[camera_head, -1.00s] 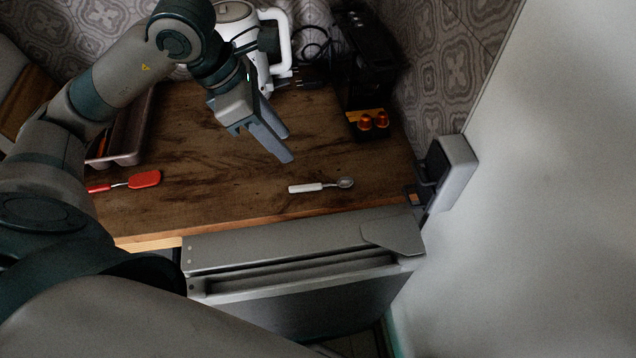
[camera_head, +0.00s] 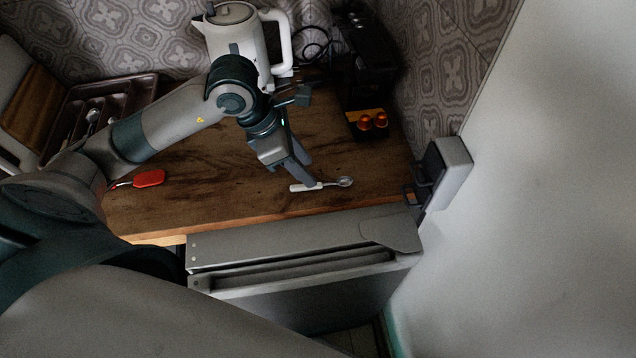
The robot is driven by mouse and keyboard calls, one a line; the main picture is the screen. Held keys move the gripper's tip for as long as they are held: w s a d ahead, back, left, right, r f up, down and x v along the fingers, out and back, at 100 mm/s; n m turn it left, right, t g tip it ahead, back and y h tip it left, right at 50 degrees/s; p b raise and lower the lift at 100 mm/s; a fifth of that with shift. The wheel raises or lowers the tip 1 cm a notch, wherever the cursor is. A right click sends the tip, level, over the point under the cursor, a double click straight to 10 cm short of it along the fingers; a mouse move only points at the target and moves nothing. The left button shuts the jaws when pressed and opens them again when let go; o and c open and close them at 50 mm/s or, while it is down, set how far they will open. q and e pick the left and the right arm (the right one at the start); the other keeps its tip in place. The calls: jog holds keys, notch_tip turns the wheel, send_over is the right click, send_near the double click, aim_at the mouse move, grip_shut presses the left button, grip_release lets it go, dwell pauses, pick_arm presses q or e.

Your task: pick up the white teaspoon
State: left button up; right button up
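The white teaspoon (camera_head: 298,188) lies on the wooden counter near its front edge, its handle to the left and its metal bowl (camera_head: 345,181) to the right. My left gripper (camera_head: 309,175) points down at the handle from above and behind. Its two fingers look apart, with the nearer fingertip overlapping the handle in the picture. I cannot tell whether it touches the handle. The spoon looks flat on the counter. My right gripper is not in view.
A white kettle (camera_head: 235,38) stands behind my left arm. A dark machine (camera_head: 370,62) with orange capsules (camera_head: 364,122) is at the back right. A red utensil (camera_head: 150,178) and a cutlery tray (camera_head: 140,88) are on the left. A grey-black box (camera_head: 452,172) stands at the counter's right end.

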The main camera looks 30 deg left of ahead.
aim_at(321, 184)
pick_arm(q)
jog(key=shift+w+d+f+p, duration=0.1)
jog(key=shift+d+f+p, duration=0.2)
jog(key=shift+p, duration=0.1)
jog(key=p+x, duration=0.1)
jog(key=x, duration=0.2)
jog(key=shift+w+d+f+p, duration=0.15)
jog(key=shift+d+f+p, duration=0.1)
jog(key=shift+f+p, duration=0.1)
jog(key=shift+f, duration=0.3)
jog(key=shift+f, duration=0.1)
grip_shut()
